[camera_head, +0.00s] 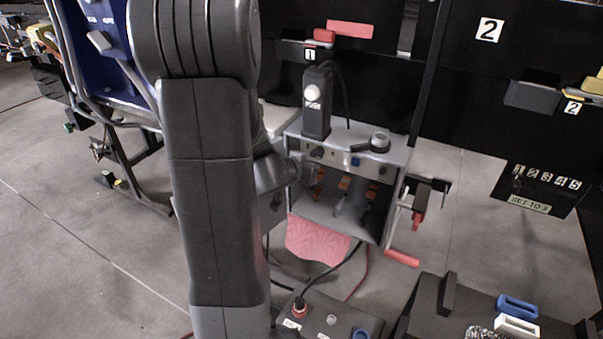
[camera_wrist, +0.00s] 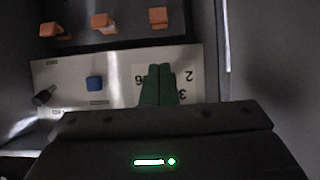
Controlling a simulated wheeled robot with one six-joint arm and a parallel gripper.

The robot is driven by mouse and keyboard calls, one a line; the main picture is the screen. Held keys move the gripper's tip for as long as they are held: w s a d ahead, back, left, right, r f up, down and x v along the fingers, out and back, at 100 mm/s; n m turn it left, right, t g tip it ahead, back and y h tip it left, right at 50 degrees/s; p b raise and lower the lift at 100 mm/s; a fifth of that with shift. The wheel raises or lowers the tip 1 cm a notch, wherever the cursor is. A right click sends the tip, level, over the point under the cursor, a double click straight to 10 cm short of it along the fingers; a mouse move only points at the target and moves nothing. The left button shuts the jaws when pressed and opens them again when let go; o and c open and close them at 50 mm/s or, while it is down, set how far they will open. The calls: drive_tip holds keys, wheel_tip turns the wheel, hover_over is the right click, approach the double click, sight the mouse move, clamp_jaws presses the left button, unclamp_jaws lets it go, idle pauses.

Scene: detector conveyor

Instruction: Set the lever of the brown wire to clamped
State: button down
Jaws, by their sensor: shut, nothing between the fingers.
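Several orange levers sit in a row on a dark strip at the top of the wrist view: a left one (camera_wrist: 55,30), a middle one (camera_wrist: 104,22) and a right one (camera_wrist: 158,17). I cannot make out the brown wire or tell which lever is its own. My gripper (camera_wrist: 158,72) is shut and empty, its dark green fingers side by side over a pale labelled panel (camera_wrist: 120,72), below the right lever in the picture. In the head view, orange levers (camera_head: 344,184) show small inside the grey box (camera_head: 300,146); my arm hides part of its left side.
The pale panel carries a blue button (camera_wrist: 95,83) and a black knob (camera_wrist: 44,96). A black PUSH device (camera_head: 316,105) stands on the box. A red-handled crank (camera_head: 402,258) sticks out at its right. Box walls flank my gripper in the wrist view.

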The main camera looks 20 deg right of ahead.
drive_tip(key=w+d+f+b, duration=0.2)
drive_tip(key=d+f+b, duration=0.1)
drive_tip(key=f, duration=0.2)
drive_tip(key=shift+w+f, duration=0.3)
drive_tip(key=shift+w, duration=0.05)
drive_tip(key=shift+f, duration=0.15)
